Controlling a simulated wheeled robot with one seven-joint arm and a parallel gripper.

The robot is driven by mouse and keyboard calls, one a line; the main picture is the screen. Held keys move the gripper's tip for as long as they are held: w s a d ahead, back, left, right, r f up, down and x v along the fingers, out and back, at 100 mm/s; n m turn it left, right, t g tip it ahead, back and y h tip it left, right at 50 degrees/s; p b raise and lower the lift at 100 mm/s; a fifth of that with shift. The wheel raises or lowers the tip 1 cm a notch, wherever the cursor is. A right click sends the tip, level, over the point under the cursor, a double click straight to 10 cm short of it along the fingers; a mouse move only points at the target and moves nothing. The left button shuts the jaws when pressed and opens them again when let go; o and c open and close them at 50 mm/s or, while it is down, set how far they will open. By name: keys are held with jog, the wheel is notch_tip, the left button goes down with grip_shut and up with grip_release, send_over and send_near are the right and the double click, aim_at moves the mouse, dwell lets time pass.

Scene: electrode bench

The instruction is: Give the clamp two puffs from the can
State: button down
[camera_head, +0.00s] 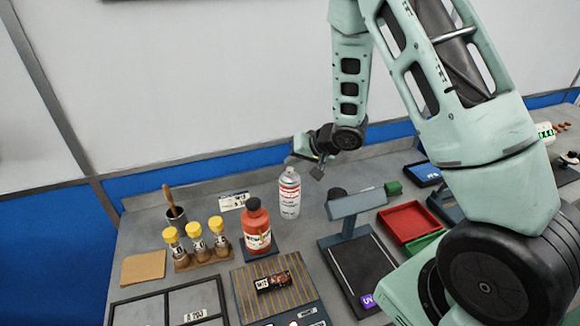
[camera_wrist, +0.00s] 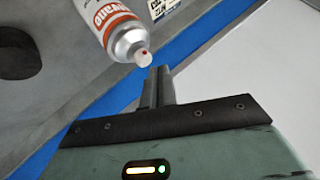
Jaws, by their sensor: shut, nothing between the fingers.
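The spray can (camera_head: 289,197), white and silver with red lettering, stands upright on the bench. In the wrist view the can (camera_wrist: 108,25) shows its grey top and small nozzle close to my fingertips. My gripper (camera_head: 314,168) is shut and empty, by the top of the can on its right. In the wrist view my fingers (camera_wrist: 158,82) are together, with a small apparent gap to the nozzle; I cannot tell whether they touch. A small dark labelled piece (camera_head: 272,282) lies on a striped board; I cannot tell whether it is the clamp.
An orange-red bottle (camera_head: 256,232) stands left of the can. Yellow-capped vials (camera_head: 196,236) stand in a rack farther left. A wall stands behind the bench.

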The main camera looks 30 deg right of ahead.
notch_tip(320, 180, up, 6)
jog(key=p, duration=0.4)
jog(key=shift+f+p, duration=0.25)
jog(key=shift+p, duration=0.15)
jog(key=shift+d, duration=0.1)
dwell(2.0)
